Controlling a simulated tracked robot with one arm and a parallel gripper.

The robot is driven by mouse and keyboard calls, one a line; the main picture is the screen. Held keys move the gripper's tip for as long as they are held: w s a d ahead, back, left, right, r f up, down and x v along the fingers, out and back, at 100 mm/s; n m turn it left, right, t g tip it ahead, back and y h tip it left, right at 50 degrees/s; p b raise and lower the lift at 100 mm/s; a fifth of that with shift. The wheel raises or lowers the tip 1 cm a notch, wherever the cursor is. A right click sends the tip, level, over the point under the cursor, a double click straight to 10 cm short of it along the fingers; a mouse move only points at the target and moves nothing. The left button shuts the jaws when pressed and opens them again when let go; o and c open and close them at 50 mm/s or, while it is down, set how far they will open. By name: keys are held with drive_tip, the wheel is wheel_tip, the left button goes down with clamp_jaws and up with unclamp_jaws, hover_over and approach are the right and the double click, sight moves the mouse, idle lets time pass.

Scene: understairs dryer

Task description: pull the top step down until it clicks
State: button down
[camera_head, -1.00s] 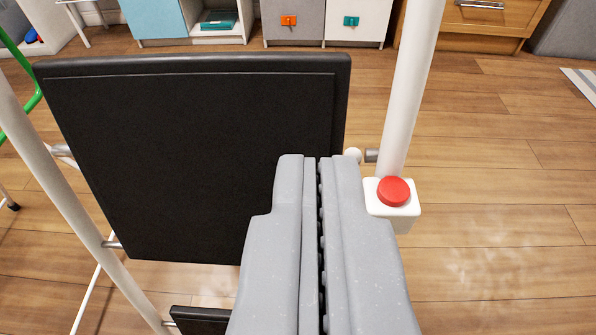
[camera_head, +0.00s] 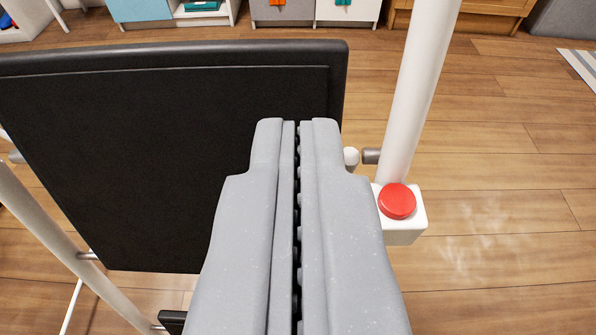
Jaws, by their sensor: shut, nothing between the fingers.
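The top step (camera_head: 150,160) is a large black panel with a rim along its upper edge. It stands steeply tilted between the white tubes of the ladder frame. My gripper (camera_head: 297,122) is shut and empty. Its fingertips overlap the right part of the step in the view; I cannot tell whether they touch it. A red button (camera_head: 397,201) sits on a white block (camera_head: 403,234) on the right white tube (camera_head: 417,90), right of my gripper. A small white knob (camera_head: 351,157) and a grey pin lie between the step and that tube.
The left white tube (camera_head: 50,235) crosses the lower left. Part of another black step (camera_head: 172,321) shows at the bottom, mostly hidden by my gripper. Cabinets (camera_head: 283,12) stand at the back. Wooden floor (camera_head: 510,150) is free on the right.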

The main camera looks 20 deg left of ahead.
sight(303, 46)
drive_tip(key=shift+w+f+b, duration=0.25)
drive_tip(key=shift+b, duration=1)
drive_tip(key=shift+r+b+x, duration=0.2)
drive_tip(key=shift+b+x, duration=2.7)
drive_tip(key=shift+x, duration=1.55)
drive_tip(key=shift+w, duration=0.2)
